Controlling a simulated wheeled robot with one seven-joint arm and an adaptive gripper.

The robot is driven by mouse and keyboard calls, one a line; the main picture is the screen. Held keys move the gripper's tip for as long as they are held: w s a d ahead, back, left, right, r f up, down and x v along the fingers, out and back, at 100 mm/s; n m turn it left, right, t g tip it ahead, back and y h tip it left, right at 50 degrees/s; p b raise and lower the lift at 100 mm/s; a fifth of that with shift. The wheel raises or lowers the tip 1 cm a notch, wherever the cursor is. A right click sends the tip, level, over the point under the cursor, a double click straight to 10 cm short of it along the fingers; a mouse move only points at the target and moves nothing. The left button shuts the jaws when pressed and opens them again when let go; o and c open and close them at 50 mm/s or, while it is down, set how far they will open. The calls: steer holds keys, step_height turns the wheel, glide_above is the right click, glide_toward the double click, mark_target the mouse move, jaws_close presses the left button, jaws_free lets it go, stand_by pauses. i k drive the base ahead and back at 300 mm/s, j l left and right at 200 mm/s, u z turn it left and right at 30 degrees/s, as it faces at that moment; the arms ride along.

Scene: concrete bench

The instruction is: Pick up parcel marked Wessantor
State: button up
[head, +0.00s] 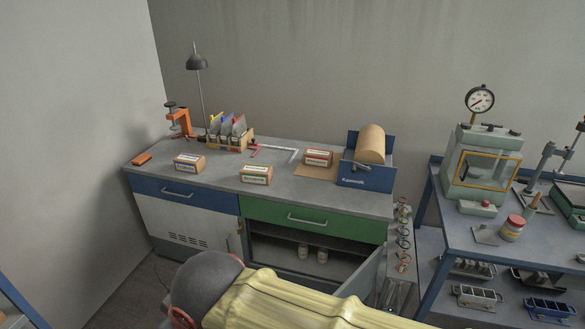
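Three small parcels lie on the grey bench top (220,182). Part of my arm, in a yellow cover with a grey rounded joint, shows at the bottom of the head view. My gripper is not in view.
A brown paper roll (371,144) in a blue holder stands at the bench's right end. An open cabinet door (370,276) juts out below. A blue table with equipment stands right.

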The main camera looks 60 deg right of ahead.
mark_target(321, 158)
steer(key=z, duration=1.6)
